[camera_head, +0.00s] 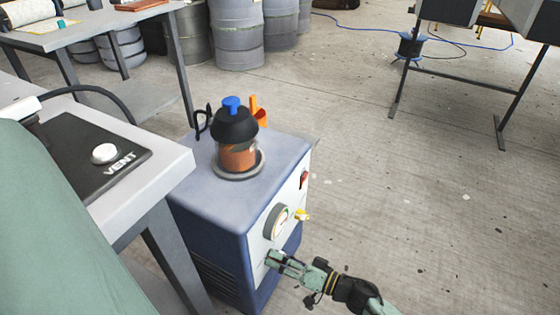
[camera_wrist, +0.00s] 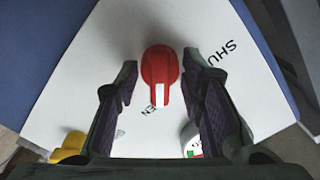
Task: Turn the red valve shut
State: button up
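In the wrist view the red valve (camera_wrist: 160,66) sits on a white panel. It has a round hub and a lever that points down the picture at the partly covered word ending in "EN". The letters "SHU" show to its upper right. My gripper (camera_wrist: 161,78) is open, with one finger on each side of the valve; I cannot tell whether either touches it. In the head view my gripper (camera_head: 272,260) is at the lower part of the panel on the front of the blue cabinet (camera_head: 205,235), and the valve is hidden there.
A gauge (camera_head: 277,221), a yellow knob (camera_head: 302,215) and a red switch (camera_head: 304,179) are on the same panel. A black-lidded pot (camera_head: 236,145) stands on the cabinet. A bench with a VENT button (camera_head: 105,153) is at left.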

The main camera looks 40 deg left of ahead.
jog(key=c, duration=0.7)
jog(key=shift+c, duration=0.2)
jog(key=shift+r+n+p, duration=0.1)
jog(key=shift+n+p, duration=0.2)
jog(key=n+p, duration=0.1)
jog(key=n, duration=0.1)
jog(key=shift+r+n, duration=0.1)
jog(key=shift+n, duration=0.3)
jog(key=n+p, duration=0.1)
jog(key=n, duration=0.2)
jog(key=shift+s+n, duration=0.15)
jog(key=shift+n, duration=0.25)
jog(key=n, duration=0.5)
jog(key=shift+s+d, duration=0.1)
jog(key=shift+s, duration=0.05)
jog(key=n, duration=0.5)
jog(key=shift+s+f+b, duration=0.1)
jog(key=shift+f+b, duration=0.1)
jog(key=shift+b, duration=0.15)
jog(key=shift+n, duration=0.5)
